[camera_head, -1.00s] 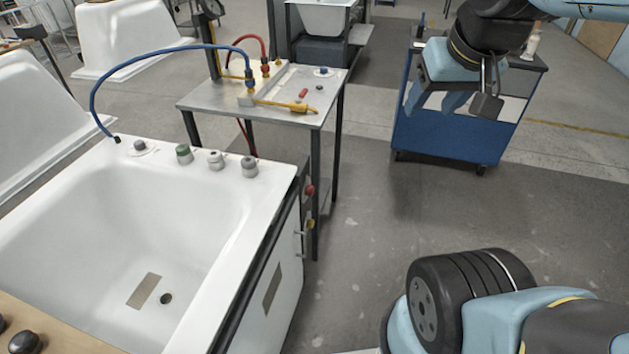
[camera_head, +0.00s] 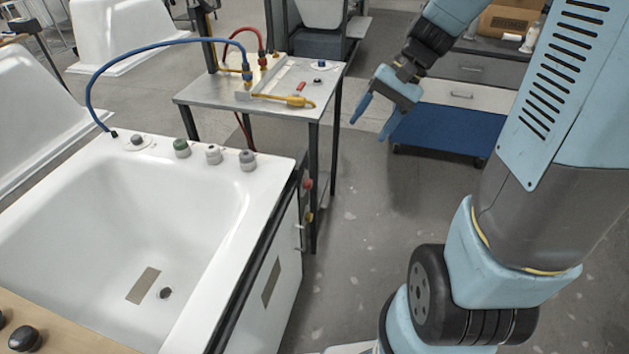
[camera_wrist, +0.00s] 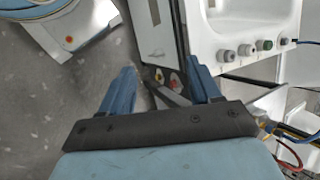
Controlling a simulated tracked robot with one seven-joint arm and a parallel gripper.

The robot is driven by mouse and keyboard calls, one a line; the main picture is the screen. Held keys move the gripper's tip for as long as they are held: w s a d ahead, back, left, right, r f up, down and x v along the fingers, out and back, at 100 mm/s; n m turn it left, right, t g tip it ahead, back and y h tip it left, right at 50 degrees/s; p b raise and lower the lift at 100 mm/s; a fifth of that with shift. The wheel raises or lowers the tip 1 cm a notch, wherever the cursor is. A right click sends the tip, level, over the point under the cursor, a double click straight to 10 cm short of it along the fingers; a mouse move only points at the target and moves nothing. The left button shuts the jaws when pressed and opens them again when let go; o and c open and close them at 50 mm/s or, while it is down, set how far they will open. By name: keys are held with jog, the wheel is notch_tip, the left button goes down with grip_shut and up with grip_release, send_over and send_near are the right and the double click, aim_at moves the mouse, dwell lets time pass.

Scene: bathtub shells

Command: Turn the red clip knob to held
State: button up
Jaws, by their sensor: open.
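A small red knob (camera_head: 308,184) sits on the right end of the white tub (camera_head: 262,178), above a yellow knob (camera_head: 308,217). In the head view both are small, and the red knob's setting cannot be read. In the wrist view the red knob (camera_wrist: 175,79) shows small beyond the space between my fingers. My gripper (camera_head: 373,123) is open and empty. It hangs in the air to the right of the workbench, apart from the red knob, with its blue fingers pointing down and left.
A metal workbench (camera_head: 200,96) with a yellow tool (camera_head: 295,101) and hoses stands behind the tub's right end. Grey and green knobs (camera_head: 181,148) line the tub's back rim. A blue cart (camera_head: 440,127) stands behind my gripper. The floor (camera_head: 350,230) right of the tub is clear.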

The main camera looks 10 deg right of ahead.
jog(key=w+f+m+t+y, duration=0.1)
jog(key=w+f+m+y, duration=0.25)
jog(key=f, duration=0.45)
jog(key=w+d+f+m+t+y, duration=0.1)
jog(key=w+f+m+y, duration=0.3)
jog(key=f, duration=0.5)
jog(key=w+f+m+t+y, duration=0.1)
jog(key=w+f+m+y, duration=0.2)
jog(key=w+f, duration=0.4)
jog(key=m+t, duration=0.6)
send_near(308, 184)
jog(key=w+x, duration=0.1)
jog(key=x, duration=0.6)
jog(key=shift+w+f, duration=0.25)
jog(key=shift+f, duration=0.3)
jog(key=shift+n, duration=0.25)
jog(key=shift+c, duration=0.2)
jog(key=c, duration=1)
